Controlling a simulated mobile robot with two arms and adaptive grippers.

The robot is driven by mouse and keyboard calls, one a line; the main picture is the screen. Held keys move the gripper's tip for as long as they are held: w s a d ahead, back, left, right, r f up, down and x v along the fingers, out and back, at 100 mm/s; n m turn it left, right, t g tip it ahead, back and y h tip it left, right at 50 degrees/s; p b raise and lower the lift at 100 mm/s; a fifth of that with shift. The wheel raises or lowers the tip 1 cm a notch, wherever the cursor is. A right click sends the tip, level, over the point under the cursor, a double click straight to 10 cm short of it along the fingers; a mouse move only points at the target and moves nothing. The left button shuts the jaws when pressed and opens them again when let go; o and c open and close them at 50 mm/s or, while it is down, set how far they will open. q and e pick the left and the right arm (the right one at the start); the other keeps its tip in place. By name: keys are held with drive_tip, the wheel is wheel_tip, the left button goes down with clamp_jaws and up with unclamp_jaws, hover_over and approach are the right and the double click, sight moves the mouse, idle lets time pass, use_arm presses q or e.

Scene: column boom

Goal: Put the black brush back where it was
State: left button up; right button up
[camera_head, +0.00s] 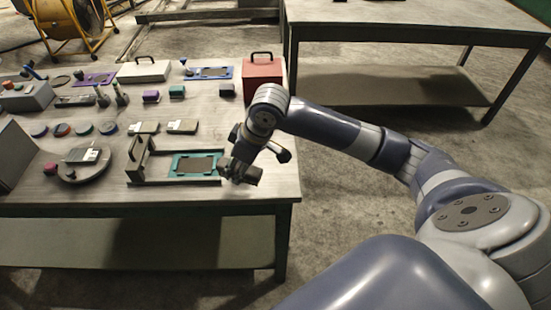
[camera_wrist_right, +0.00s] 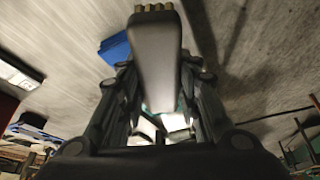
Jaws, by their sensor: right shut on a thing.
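My right gripper (camera_head: 240,172) is over the front right corner of the workbench (camera_head: 215,195), beside a teal frame with a dark panel (camera_head: 194,166). In the right wrist view the gripper (camera_wrist_right: 160,105) is shut on the black brush (camera_wrist_right: 157,55). The brush looks dark grey there, with a row of tan tufts at its far end. In the head view I cannot clearly tell the brush from the gripper. My left gripper does not show.
A red box (camera_head: 262,80) and a white case (camera_head: 144,71) stand along the back. A blue frame (camera_head: 209,72), small coloured blocks and several round discs lie on the bench. A round turntable (camera_head: 83,168) is at the front left. A second table (camera_head: 420,22) stands behind, across open floor.

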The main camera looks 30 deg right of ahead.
drive_tip(key=p, duration=0.2)
hover_over(271, 164)
drive_tip(key=s, duration=0.1)
drive_tip(key=shift+s+d+f, duration=0.1)
drive_tip(key=shift+d+f, duration=0.35)
drive_tip(key=shift+f, duration=0.1)
wheel_tip(271, 164, down, 3)
drive_tip(key=shift+r+p, duration=0.15)
drive_tip(key=shift+p, duration=0.25)
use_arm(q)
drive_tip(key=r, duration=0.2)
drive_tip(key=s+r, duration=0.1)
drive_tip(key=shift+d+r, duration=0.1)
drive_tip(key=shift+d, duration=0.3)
use_arm(e)
drive_tip(key=shift+f, duration=0.4)
drive_tip(key=o, duration=0.9)
drive_tip(key=shift+f, duration=0.1)
drive_tip(key=shift+o, duration=0.2)
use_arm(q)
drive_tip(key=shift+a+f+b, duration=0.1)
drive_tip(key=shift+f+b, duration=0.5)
use_arm(e)
drive_tip(key=v, duration=1.2)
